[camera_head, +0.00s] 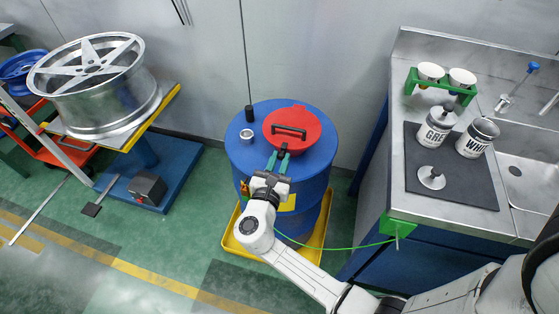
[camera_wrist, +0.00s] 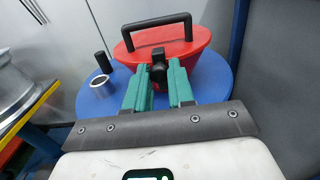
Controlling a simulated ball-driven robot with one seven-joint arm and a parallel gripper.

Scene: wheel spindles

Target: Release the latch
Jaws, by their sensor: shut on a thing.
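A red lid (camera_head: 309,118) with a black bar handle (camera_head: 289,131) sits on top of a blue drum (camera_head: 243,155). In the wrist view, the lid (camera_wrist: 192,53) has a small black latch (camera_wrist: 158,72) at its near edge, below the handle. My gripper (camera_head: 284,152) reaches the near side of the lid. Its two green fingers (camera_wrist: 158,84) are shut on the black latch, one on each side. The latch's lower part is hidden between the fingers. In the head view the fingers cover most of it.
A black cylinder (camera_head: 249,113) and a metal ring (camera_head: 246,135) stand on the drum top, left of the lid. The drum stands in a yellow tray (camera_head: 235,246). A wheel rim (camera_head: 104,85) is on a stand at left. A steel sink counter (camera_head: 420,55) is at right.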

